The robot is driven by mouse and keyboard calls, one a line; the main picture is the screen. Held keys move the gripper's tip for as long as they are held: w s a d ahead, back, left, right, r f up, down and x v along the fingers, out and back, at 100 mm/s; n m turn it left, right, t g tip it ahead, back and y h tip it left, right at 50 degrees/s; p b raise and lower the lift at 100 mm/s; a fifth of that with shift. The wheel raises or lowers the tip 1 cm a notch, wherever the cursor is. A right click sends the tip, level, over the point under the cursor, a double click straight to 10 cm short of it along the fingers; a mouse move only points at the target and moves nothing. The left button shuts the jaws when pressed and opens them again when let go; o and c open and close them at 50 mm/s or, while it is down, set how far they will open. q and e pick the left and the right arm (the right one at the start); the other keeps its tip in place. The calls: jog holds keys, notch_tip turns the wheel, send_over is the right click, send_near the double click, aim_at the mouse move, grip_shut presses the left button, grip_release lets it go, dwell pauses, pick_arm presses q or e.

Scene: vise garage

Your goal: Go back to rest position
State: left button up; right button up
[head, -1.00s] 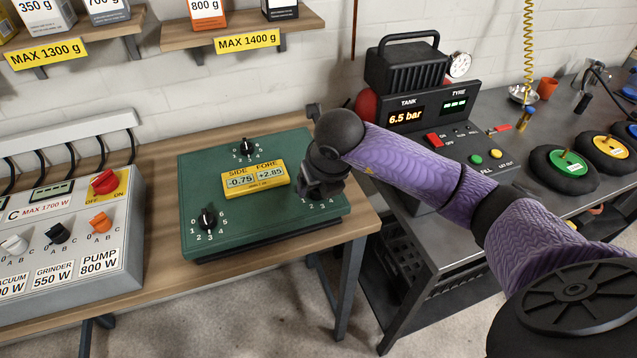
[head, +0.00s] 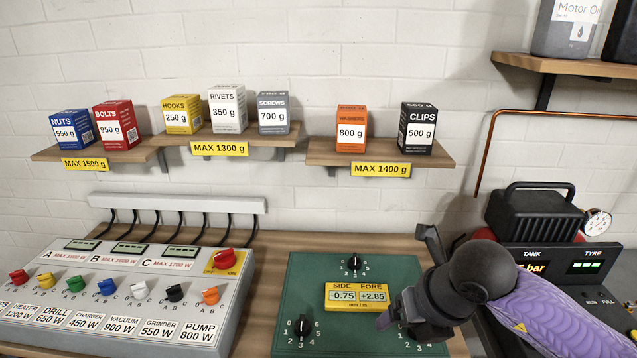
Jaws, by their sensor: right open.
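My right gripper (head: 402,318) is over the right part of the green panel (head: 304,268). It is open, and nothing shows between its fingers. Its dark wrist and my purple right arm reach in from the lower right. The gripper hides the panel's right knob and part of its number scale. The yellow display (head: 357,296) on the panel reads SIDE -0.75 and FORE +2.85. A top knob (head: 354,262) and a left knob (head: 302,327) show on the panel. My left gripper is not in view.
A grey power console (head: 228,300) with coloured switches stands left of the panel on the wooden bench (head: 395,243). Wall shelves (head: 380,152) hold several small boxes. A black compressor (head: 533,215) with a gauge stands at the right.

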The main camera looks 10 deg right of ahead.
jog(key=s+a+r+y, duration=0.2)
jog(key=a+r+y, duration=0.1)
jog(key=a+y, duration=0.4)
jog(key=s+a+r+y, duration=0.2)
jog(key=a+y, duration=0.3)
jog(key=a, duration=0.3)
notch_tip(320, 180, up, 6)
jog(key=m+t+y, duration=0.4)
jog(key=t, duration=0.2)
jog(key=w+d+f+m+t+h, duration=0.1)
jog(key=w+d+m+t+h, duration=0.1)
jog(key=d+m+t+h, duration=0.55)
jog(key=w+d+f+m+t+h, duration=0.25)
jog(key=m+h, duration=0.55)
jog(key=m, duration=0.6)
jog(key=s+d+f+m+g+h, duration=0.2)
jog(key=d+f+m+g+h, duration=0.15)
jog(key=f+m+h, duration=0.2)
jog(key=s+a+f+m+g+y, duration=0.2)
jog(key=s+a+f+g+y, duration=0.1)
jog(key=s+f+g, duration=1.25)
jog(key=s+f, duration=0.3)
jog(key=f, duration=0.7)
jog(key=s+f, duration=0.3)
jog(key=f, duration=0.7)
jog(key=s+d+f+g, duration=0.1)
jog(key=s+d+f, duration=0.2)
jog(key=s+f, duration=0.6)
jog(key=s, duration=0.3)
jog(key=shift+d, duration=0.3)
